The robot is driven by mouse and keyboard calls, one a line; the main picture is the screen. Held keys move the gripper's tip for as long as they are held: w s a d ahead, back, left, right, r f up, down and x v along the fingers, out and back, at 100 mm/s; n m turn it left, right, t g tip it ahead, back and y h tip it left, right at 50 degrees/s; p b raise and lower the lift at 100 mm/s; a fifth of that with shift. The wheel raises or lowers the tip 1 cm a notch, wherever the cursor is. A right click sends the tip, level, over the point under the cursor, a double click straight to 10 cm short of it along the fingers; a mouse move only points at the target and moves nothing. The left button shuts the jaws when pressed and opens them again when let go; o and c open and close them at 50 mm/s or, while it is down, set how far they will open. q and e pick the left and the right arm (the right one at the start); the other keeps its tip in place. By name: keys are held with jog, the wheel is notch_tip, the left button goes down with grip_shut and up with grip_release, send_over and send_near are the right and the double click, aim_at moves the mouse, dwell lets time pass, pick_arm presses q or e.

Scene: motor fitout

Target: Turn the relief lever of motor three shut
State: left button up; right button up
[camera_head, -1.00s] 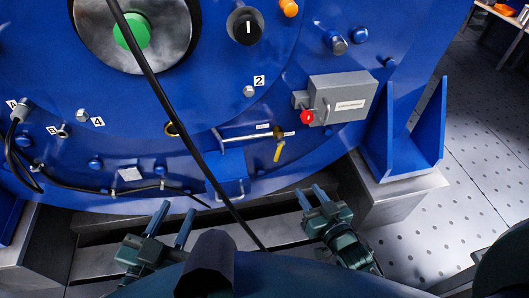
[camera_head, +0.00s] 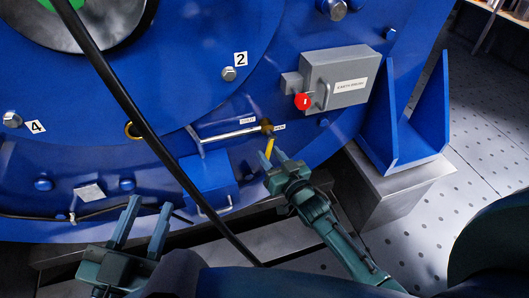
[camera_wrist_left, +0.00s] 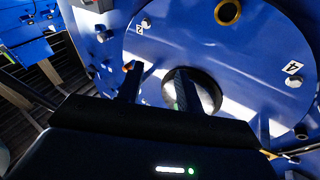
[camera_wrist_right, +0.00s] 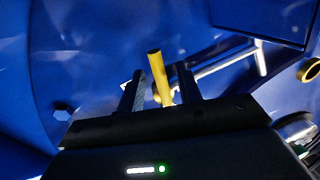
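The relief lever (camera_head: 270,147) is a yellow handle hanging down, slightly tilted, from a brass valve (camera_head: 266,126) at the end of a silver pipe on the blue motor housing. My right gripper (camera_head: 272,157) is open at the lever's lower end. In the right wrist view the yellow lever (camera_wrist_right: 160,78) stands between the two spread fingers (camera_wrist_right: 158,75), with a gap on each side. Whether a finger touches it I cannot tell. My left gripper (camera_head: 149,204) is open and empty, low in front of the housing; its spread fingers show in the left wrist view (camera_wrist_left: 158,72).
A grey box (camera_head: 340,78) with a red knob (camera_head: 303,101) is up and right of the lever. A black cable (camera_head: 130,110) hangs diagonally between my grippers. A blue bracket (camera_head: 405,130) stands right on a metal block. Two small labels flank the valve, too small to read.

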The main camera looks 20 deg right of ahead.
aim_at(269, 154)
jog(key=shift+b+x, duration=0.4)
jog(key=shift+x, duration=1.45)
jog(key=shift+c, duration=0.5)
grip_shut()
